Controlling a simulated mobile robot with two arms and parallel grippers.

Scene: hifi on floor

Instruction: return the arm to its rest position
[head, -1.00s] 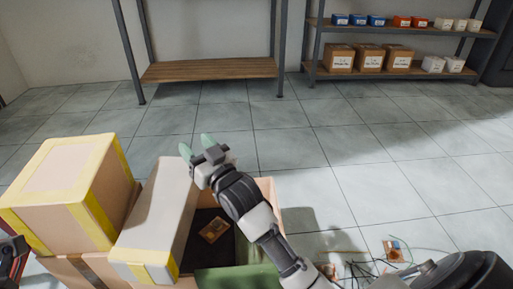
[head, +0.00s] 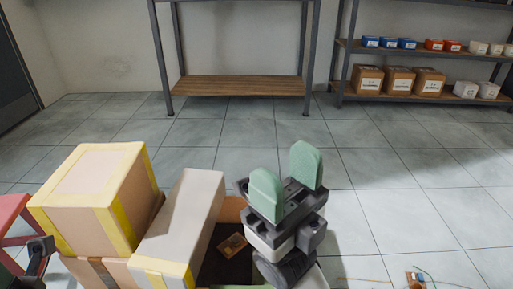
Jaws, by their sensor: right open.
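My right gripper (head: 287,180) is raised in the lower middle of the head view, its two green-padded fingers apart and pointing up. Nothing shows between the fingers. The gripper and its wrist stand in front of the right part of an open cardboard box (head: 231,212) and hide some of it. The rest of my right arm is mostly out of view below. My left gripper does not show.
A small brown-orange item (head: 232,245) lies in the box's dark inside. A taped carton (head: 95,190) and a long pale box (head: 181,222) stand left of it. A circuit board (head: 415,281) and wires lie on the floor. Shelves (head: 240,86) line the back; the floor between is clear.

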